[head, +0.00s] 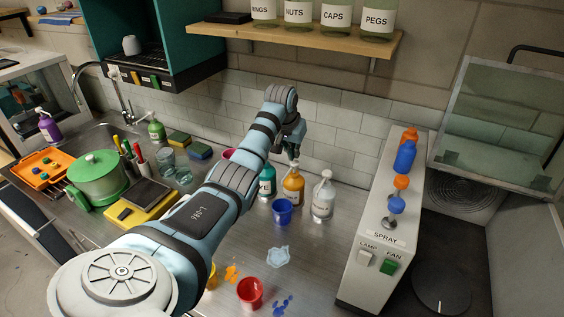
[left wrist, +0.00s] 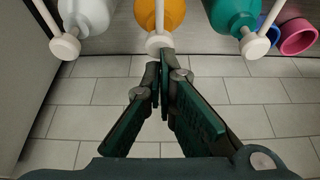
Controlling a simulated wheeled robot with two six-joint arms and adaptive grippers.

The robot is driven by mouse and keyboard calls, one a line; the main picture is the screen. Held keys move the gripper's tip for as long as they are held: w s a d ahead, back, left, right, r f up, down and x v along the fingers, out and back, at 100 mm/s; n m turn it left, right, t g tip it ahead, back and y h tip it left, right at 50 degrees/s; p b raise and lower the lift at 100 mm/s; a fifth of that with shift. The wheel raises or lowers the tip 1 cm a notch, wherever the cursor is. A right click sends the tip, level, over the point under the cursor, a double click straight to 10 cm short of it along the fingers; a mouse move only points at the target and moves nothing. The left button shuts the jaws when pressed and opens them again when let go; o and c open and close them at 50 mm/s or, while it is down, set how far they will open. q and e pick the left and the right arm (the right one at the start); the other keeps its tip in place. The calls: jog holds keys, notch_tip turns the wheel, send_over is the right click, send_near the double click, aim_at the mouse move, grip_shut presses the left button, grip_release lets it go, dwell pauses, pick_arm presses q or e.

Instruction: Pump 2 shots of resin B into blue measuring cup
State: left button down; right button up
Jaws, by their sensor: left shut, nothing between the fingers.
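The blue measuring cup (head: 282,212) stands upright on the steel counter in front of the pump bottles. An orange pump bottle (head: 293,188) stands behind it, between a teal bottle (head: 266,182) and a white bottle (head: 323,200). I cannot read which label says resin B. My left gripper (head: 294,158) is above the orange bottle's top. In the left wrist view the left gripper (left wrist: 159,66) is shut and empty, its tips close to the orange bottle's pale pump head (left wrist: 158,42). Whether they touch it I cannot tell. My right gripper is out of view.
A red cup (head: 250,292) stands at the front, near orange, blue and pale splats. A grey switch box (head: 372,245) bounds the right side. A shelf of jars (head: 300,40) hangs above. A green pot (head: 98,180) and glasses are at left.

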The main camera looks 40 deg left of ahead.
aim_at(295, 162)
pick_arm(q)
jog(key=shift+f, duration=0.1)
jog(key=shift+s+d+f, duration=0.1)
jog(key=shift+s+f, duration=0.05)
jog(key=shift+f, duration=1.25)
jog(key=shift+r, duration=0.1)
jog(key=shift+r+p, duration=0.35)
jog(key=shift+r, duration=0.95)
